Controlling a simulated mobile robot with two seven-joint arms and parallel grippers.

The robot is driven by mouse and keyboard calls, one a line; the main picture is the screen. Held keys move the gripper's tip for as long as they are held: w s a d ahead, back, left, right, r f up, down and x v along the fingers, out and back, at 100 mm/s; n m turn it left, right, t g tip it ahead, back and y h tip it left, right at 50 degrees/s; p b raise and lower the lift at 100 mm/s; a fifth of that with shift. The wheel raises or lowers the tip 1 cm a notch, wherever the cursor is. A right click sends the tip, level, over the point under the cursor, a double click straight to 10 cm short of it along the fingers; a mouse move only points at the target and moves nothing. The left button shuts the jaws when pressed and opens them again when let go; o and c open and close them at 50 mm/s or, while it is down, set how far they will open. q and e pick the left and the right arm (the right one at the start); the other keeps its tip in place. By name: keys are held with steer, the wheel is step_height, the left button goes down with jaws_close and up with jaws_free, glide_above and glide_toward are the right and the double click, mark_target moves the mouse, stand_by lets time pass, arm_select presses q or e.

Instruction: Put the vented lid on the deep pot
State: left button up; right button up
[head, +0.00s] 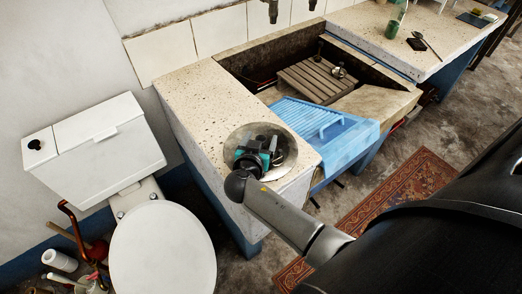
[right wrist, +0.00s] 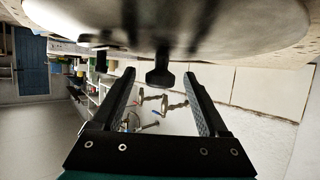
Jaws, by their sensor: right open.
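The lid (head: 287,143) is a round, shiny disc on the near end of the speckled stone counter. In the right wrist view the lid (right wrist: 215,25) fills the top of the picture, and its black knob (right wrist: 160,78) shows between the fingertips. My right gripper (head: 262,157) is over the lid and covers its middle in the head view. In the right wrist view the right gripper (right wrist: 159,85) is open, with one finger on each side of the knob and a gap to both. I cannot make out a deep pot in either view. My left gripper is out of view.
A blue ribbed draining board (head: 310,113) lies right of the lid, at the front of the stone trough. A slatted wooden rack (head: 304,82) is in the trough. A white toilet (head: 160,250) stands left. The counter (head: 190,88) behind the lid is clear.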

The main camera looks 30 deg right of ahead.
steer(key=shift+w+d+f, duration=0.15)
jaws_close()
stand_by(0.6)
